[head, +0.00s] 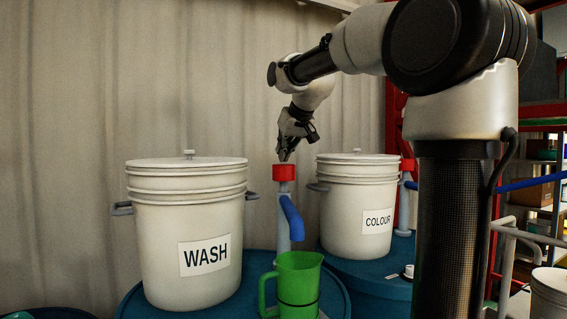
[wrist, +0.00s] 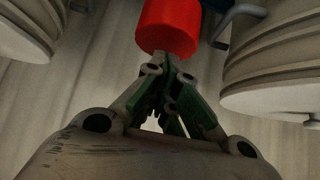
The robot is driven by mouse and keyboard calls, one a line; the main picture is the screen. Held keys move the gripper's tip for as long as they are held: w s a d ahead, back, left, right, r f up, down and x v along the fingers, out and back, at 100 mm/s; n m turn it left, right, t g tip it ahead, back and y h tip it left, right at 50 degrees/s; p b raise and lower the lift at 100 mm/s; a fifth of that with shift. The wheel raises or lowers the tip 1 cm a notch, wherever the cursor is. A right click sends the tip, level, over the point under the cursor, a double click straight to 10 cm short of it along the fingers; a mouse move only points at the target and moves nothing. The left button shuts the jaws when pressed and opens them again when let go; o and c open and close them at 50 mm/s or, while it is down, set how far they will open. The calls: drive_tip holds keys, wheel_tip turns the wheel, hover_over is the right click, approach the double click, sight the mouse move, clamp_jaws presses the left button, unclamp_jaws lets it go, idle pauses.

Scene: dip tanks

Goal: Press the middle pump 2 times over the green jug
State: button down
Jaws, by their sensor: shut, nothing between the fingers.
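A pump with a red cap (head: 284,173), a grey post and a blue spout (head: 291,216) stands between two white tubs. Its red cap also shows in the wrist view (wrist: 168,27). The green jug (head: 297,282) stands upright below the spout on a blue drum top. My gripper (head: 284,158) is shut and empty, pointing down just above the red cap. In the wrist view, my fingertips (wrist: 167,62) are at the cap's edge; I cannot tell whether they touch it. Another red-capped pump (head: 408,165) shows farther right, partly hidden by my arm.
A lidded white tub marked WASH (head: 188,235) stands left of the pump, and one marked COLOUR (head: 358,208) stands right. Their side handles reach toward the pump. A grey rail (head: 520,234) and red shelving (head: 540,115) are at right.

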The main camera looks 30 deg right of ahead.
drive_tip(key=v, duration=1)
idle(0.6)
wheel_tip(320, 180, up, 4)
drive_tip(key=shift+d+f, duration=0.15)
drive_tip(key=shift+f, duration=0.05)
drive_tip(key=x, duration=0.9)
drive_tip(key=shift+w+f, duration=0.1)
drive_tip(key=shift+f, duration=0.05)
drive_tip(key=f, duration=0.3)
drive_tip(key=shift+w+f, duration=0.15)
drive_tip(key=shift+w, duration=0.05)
drive_tip(key=shift+f, duration=0.55)
